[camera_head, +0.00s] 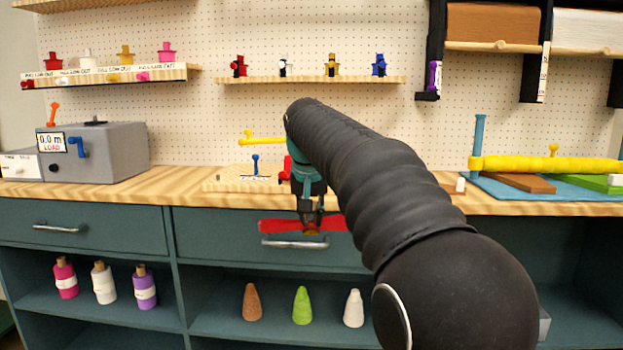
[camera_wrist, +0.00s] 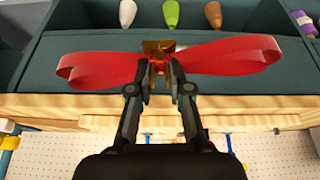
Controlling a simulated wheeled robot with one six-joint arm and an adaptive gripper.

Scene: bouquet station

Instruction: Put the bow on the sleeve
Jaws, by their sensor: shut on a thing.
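A red bow (camera_head: 277,225) with two wide loops and a gold-brown middle is held in front of the drawer row, below the worktop's front edge. My gripper (camera_head: 311,216) points down and is shut on its middle. In the wrist view the bow (camera_wrist: 220,58) spreads to both sides of my gripper (camera_wrist: 160,80), with a gold piece at the centre. I cannot tell for sure which thing is the sleeve. Brown (camera_head: 252,303), green (camera_head: 302,306) and white (camera_head: 353,309) cones stand on the lower shelf, apart from the bow. My arm covers part of the worktop.
The worktop (camera_head: 180,186) carries a grey load box (camera_head: 98,152) at left and a blue mat (camera_head: 500,187) with a yellow roller (camera_head: 545,164) at right. A drawer handle (camera_head: 290,242) is close to the bow. Several small bow-like pieces sit on the upper shelves.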

